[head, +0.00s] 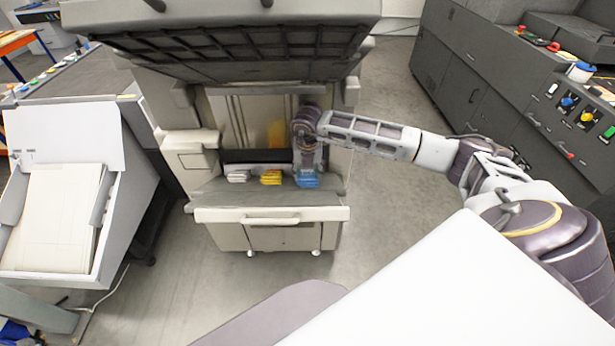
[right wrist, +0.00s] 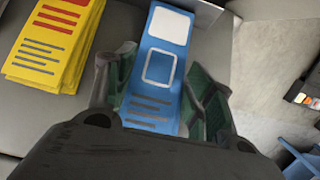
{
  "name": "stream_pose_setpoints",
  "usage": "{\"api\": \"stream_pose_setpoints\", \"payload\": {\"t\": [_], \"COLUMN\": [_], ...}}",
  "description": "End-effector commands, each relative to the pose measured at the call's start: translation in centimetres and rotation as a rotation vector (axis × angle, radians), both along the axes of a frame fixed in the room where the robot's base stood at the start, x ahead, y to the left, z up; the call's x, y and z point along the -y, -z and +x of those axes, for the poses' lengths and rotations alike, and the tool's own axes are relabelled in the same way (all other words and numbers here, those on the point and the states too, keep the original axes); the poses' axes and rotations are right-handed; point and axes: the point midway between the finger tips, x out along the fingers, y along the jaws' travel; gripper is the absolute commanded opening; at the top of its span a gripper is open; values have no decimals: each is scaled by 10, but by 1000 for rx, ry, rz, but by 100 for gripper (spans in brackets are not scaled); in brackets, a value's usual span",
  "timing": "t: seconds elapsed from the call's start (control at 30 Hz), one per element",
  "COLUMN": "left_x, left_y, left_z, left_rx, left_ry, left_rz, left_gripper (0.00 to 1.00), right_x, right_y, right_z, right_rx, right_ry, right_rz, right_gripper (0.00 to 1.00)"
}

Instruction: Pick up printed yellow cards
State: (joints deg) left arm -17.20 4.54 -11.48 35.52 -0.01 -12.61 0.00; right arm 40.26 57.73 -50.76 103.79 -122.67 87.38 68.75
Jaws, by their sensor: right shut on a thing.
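A stack of yellow cards (head: 271,177) with red and blue print lies on the grey shelf (head: 215,187) of the machine. The yellow cards also show at the upper left of the right wrist view (right wrist: 50,48). A stack of blue cards (head: 307,182) lies to the right of the yellow ones. My right gripper (head: 307,168) points down at the blue stack. In the right wrist view its fingers (right wrist: 158,95) stand on both sides of the blue cards (right wrist: 164,62) and are shut on them. The yellow stack is outside the fingers. My left gripper is not in view.
A stack of white cards (head: 238,176) lies left of the yellow stack. The machine's raised dark cover (head: 220,45) hangs above the shelf. A drawer front with a handle (head: 271,220) sits below. A paper tray (head: 55,220) stands at the left, dark cabinets (head: 480,75) at the right.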

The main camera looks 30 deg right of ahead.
Motion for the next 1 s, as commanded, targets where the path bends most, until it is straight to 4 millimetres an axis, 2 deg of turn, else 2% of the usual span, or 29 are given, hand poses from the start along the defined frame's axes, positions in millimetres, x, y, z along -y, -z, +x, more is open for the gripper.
{"api": "stream_pose_setpoints", "payload": {"t": [0.37,0.67,1.0], "left_x": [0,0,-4], "left_y": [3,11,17], "left_z": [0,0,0], "left_rx": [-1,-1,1], "left_ry": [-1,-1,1], "left_rz": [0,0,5], "left_gripper": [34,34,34], "right_x": [0,1,31], "right_y": [-8,-36,-34], "right_z": [1,0,-18], "right_rx": [2,2,-1], "right_ry": [1,1,1], "right_rz": [0,0,-3], "right_gripper": [23,23,23]}}
